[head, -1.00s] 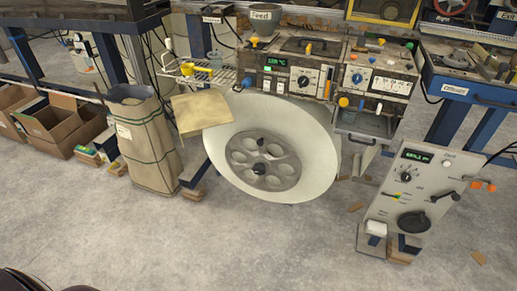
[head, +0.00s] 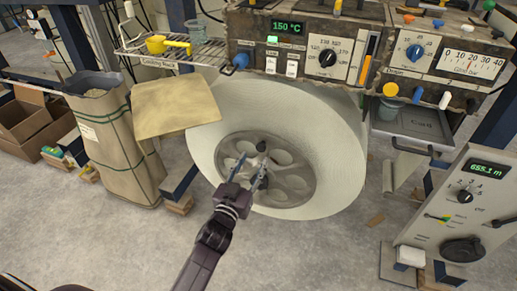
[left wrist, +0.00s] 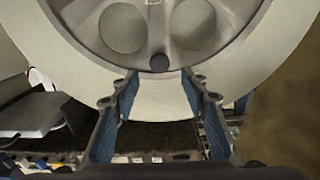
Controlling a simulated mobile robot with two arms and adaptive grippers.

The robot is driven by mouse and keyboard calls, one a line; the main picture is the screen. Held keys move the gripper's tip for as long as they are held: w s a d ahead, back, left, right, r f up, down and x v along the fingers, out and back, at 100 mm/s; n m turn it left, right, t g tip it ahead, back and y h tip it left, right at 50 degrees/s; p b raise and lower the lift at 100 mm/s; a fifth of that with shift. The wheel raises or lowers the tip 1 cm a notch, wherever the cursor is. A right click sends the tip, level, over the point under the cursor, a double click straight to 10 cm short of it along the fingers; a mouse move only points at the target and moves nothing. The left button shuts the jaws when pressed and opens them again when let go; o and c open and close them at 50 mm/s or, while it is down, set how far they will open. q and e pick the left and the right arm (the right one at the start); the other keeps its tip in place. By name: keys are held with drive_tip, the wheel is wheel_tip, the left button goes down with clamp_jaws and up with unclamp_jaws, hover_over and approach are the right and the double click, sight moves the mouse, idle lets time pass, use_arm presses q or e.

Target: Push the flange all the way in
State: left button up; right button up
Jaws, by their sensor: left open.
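The flange (head: 292,180) is a grey metal disc with several round holes, set in the middle of a large white roll (head: 335,150) under the machine. In the left wrist view, the flange (left wrist: 165,35) fills the top, and a dark knob (left wrist: 159,62) lies just beyond the gap between the open fingertips (left wrist: 158,78). Nothing is between the fingers. How deep the flange sits is hard to tell. My right gripper is out of view.
A control panel (head: 300,70) overhangs the roll. A tan flap (head: 176,107) and a tall brown sack (head: 120,150) stand at left. A grey box with a dial (head: 455,205) stands at right. The concrete floor in front is mostly clear.

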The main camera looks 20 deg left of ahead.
sight(260, 148)
use_arm(q)
drive_tip(key=w+b, duration=0.1)
drive_tip(key=w, duration=0.4)
drive_tip(key=shift+w+d+f, duration=0.1)
drive_tip(key=shift+w, duration=0.7)
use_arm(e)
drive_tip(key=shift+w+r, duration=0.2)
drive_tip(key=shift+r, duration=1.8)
use_arm(q)
clamp_jaws()
